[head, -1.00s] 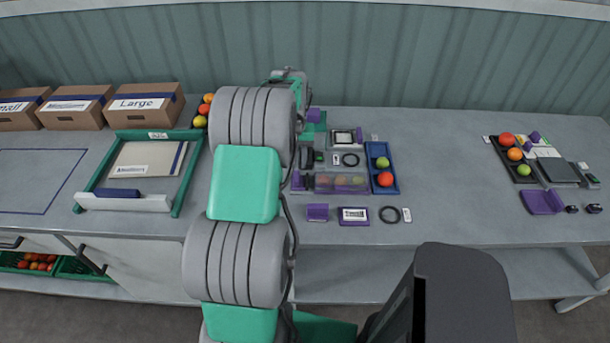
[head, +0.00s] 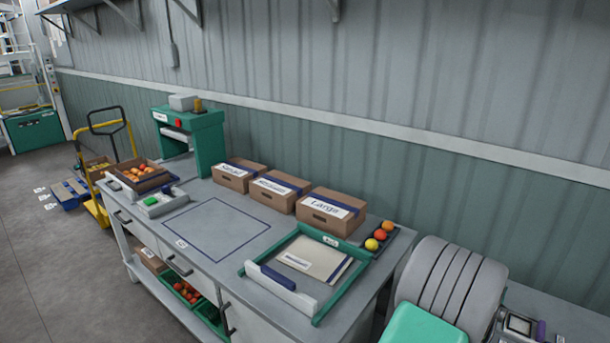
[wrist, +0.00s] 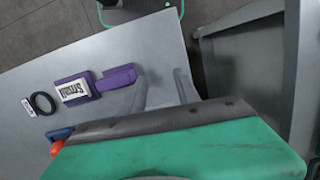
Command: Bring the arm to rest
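My gripper (wrist: 163,92) shows in the wrist view as two pale grey fingers with a gap between them, open and with nothing seen in it. It is over the front edge of a grey worktop (wrist: 150,40). A purple block (wrist: 117,78) lies just left of the fingers; whether they touch it I cannot tell. In the head view my gripper is out of sight; only part of my arm shows at the lower right.
In the head view, cartons (head: 332,212), a green-framed tray (head: 330,240) and a green machine (head: 208,140) stand on the bench. Floor (head: 50,260) is open at left.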

